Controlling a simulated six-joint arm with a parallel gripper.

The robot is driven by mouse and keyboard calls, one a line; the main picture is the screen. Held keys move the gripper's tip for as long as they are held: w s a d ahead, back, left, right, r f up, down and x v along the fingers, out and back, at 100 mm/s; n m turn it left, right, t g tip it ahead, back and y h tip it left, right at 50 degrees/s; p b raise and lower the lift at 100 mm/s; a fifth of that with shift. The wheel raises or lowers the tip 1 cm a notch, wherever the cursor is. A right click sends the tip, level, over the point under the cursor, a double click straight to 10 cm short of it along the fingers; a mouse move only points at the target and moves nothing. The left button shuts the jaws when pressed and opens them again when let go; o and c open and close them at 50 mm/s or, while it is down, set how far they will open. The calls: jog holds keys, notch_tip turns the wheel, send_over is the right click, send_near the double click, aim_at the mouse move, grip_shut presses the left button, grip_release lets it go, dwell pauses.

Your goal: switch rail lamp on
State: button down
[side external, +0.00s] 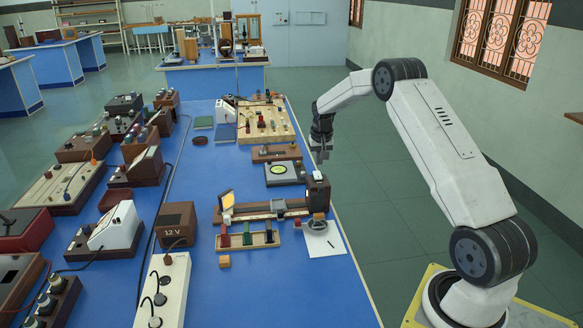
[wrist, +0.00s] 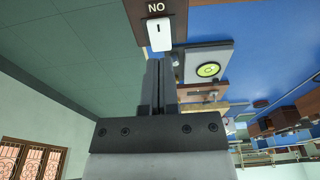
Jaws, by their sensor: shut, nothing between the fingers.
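The rail (side external: 265,210) lies across the blue bench, with a dark lamp housing (side external: 318,194) at its right end, near the bench edge. In the wrist view, a brown panel (wrist: 178,12) carries a white rocker switch (wrist: 158,34) and lettering that reads "NO" from this angle, likely an upside-down "ON". My gripper (side external: 321,158) is above and slightly behind the housing in the side view. Its fingers (wrist: 158,68) are shut and empty, with tips just short of the switch in the picture. Whether they touch it cannot be told.
A grey plate with a yellow-green disc (side external: 279,170) lies behind the rail. A 12 V box (side external: 176,222) stands left.

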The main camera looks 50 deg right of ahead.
aim_at(317, 178)
jog(key=shift+r, duration=1.3)
jog(key=shift+a, duration=0.15)
jog(key=shift+a+r, duration=0.15)
jog(key=shift+a, duration=0.15)
jog(key=s+a+r+n, duration=0.1)
jog(key=s+a+n, duration=0.15)
jog(key=a, duration=0.65)
jog(key=s+a+r+n, duration=0.2)
jog(key=s+a, duration=0.1)
jog(key=a, duration=0.7)
jog(key=s+a+f+n+t+y, duration=0.1)
jog(key=s+a+n, duration=0.3)
jog(key=s+a, duration=0.9)
jog(key=s, duration=0.3)
jog(key=shift+a+f, duration=0.4)
